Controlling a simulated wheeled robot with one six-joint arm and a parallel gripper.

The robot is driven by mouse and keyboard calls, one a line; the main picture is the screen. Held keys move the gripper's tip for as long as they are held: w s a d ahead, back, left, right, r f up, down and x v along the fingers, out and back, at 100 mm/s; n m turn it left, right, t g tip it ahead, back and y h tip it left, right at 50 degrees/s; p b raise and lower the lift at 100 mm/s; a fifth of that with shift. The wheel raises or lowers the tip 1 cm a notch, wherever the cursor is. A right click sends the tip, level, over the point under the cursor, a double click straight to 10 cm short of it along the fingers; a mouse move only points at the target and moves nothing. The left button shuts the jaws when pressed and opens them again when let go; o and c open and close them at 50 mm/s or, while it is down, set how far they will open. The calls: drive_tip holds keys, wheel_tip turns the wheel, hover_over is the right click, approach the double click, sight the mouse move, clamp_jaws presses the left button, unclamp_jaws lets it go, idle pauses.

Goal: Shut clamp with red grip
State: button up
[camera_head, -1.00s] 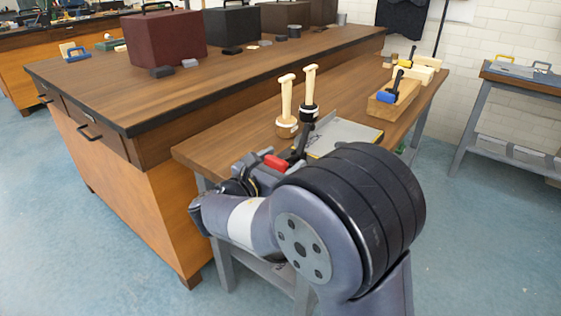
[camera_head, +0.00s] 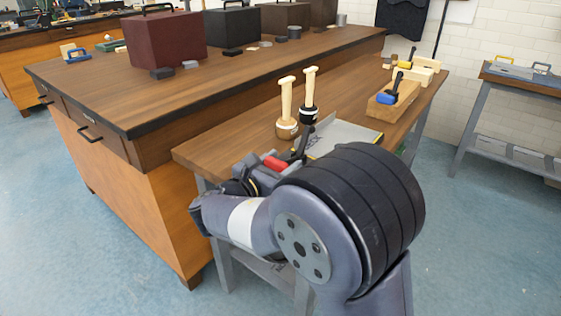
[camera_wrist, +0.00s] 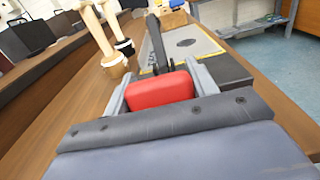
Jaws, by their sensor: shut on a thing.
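The clamp's red grip (camera_wrist: 160,89) shows between the two grey fingers of my gripper (camera_wrist: 157,86) in the wrist view. My gripper is shut on this grip. The clamp's dark lever arm (camera_wrist: 157,45) stands up beyond the grip. In the head view the red grip (camera_head: 276,163) shows just past my gripper, at the near end of the low wooden bench. The lower part of the clamp is hidden behind my gripper and arm.
A grey plate (camera_head: 345,137) lies on the bench (camera_head: 255,110) beside the clamp. Two wooden mallets (camera_head: 287,105) (camera_head: 309,90) stand close behind it. A wooden block with a blue-handled clamp (camera_head: 388,97) sits farther back. A taller workbench (camera_head: 240,62) runs along the left.

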sight(304, 138)
drive_tip(key=shift+w+d+r+g+y+p, duration=0.15)
drive_tip(key=shift+r+g+y+p, duration=0.45)
drive_tip(key=shift+p, duration=1.5)
drive_tip(key=shift+w+d+r+g+y+p, duration=0.25)
drive_tip(key=shift+r+g+p, duration=0.4)
drive_tip(key=shift+p, duration=1.4)
drive_tip(key=r+g+y+p, duration=0.1)
drive_tip(key=p, duration=0.5)
drive_tip(key=w+d+r+g+y+p, duration=0.1)
drive_tip(key=g+p, duration=0.1)
drive_tip(key=p, duration=0.4)
drive_tip(key=shift+w+r+y, duration=0.15)
drive_tip(key=shift+w+y, duration=0.05)
drive_tip(key=shift+y, duration=0.15)
drive_tip(key=g+p, duration=0.1)
drive_tip(key=p, duration=0.1)
drive_tip(key=w+d+g+y+p, duration=0.1)
drive_tip(key=p, duration=0.2)
drive_tip(key=shift+r, duration=0.2)
drive_tip(key=shift+w+d+r+p, duration=0.15)
drive_tip(key=shift+w+p, duration=0.2)
drive_tip(key=shift+p, duration=0.5)
drive_tip(key=shift+w+d+p, duration=0.35)
drive_tip(key=shift+w, duration=0.15)
drive_tip(key=shift+d, duration=0.1)
drive_tip(key=o, duration=1.4)
